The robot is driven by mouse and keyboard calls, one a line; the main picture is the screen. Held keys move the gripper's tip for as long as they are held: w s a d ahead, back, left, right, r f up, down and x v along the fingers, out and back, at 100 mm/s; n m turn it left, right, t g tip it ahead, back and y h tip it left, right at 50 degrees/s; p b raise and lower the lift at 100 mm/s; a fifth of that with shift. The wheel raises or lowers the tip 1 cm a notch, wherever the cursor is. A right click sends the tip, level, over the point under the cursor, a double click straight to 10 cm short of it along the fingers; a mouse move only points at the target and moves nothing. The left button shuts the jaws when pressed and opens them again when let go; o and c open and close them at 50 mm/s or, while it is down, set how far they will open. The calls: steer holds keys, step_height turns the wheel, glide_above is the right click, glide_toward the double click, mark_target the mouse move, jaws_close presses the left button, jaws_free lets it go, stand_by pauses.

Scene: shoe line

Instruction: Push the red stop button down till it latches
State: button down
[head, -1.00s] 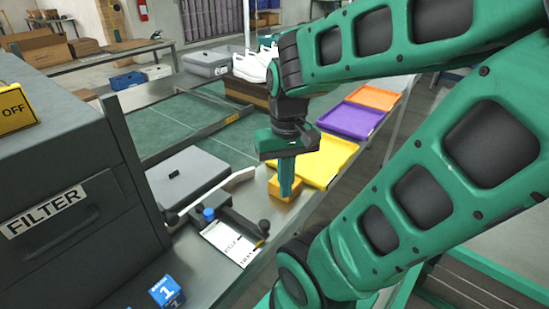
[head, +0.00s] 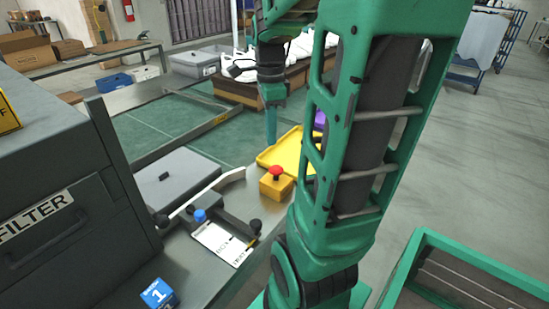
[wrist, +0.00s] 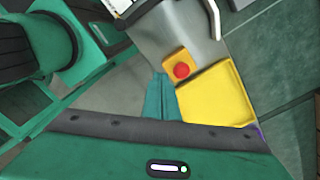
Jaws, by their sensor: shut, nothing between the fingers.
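The red stop button (head: 276,171) is a mushroom head on a yellow box (head: 277,188) on the grey bench. It also shows in the wrist view as a red disc (wrist: 181,71) on its yellow box (wrist: 176,58). Whether it is latched cannot be told. My gripper (head: 271,140) is shut and empty, pointing down above and behind the button in the head view, apart from it. In the wrist view the shut green fingers (wrist: 160,85) are beside the box, to the left of and below the button.
A yellow tray (head: 272,157) lies just behind the button box. In front and left are a label card (head: 222,245), a blue knob (head: 199,215), a blue cube (head: 158,293) and the dark filter machine (head: 60,180). White shoes (head: 240,66) stand farther back.

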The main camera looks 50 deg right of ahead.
mark_target(276, 167)
steer(key=w+d+m, duration=0.4)
steer(key=d+m, duration=0.2)
steer(key=m, duration=0.3)
steer(key=shift+d+r, duration=0.3)
steer(key=shift+f, duration=0.1)
steer(key=f, duration=1.4)
steer(key=shift+s+a, duration=0.15)
steer(key=shift+s, duration=0.1)
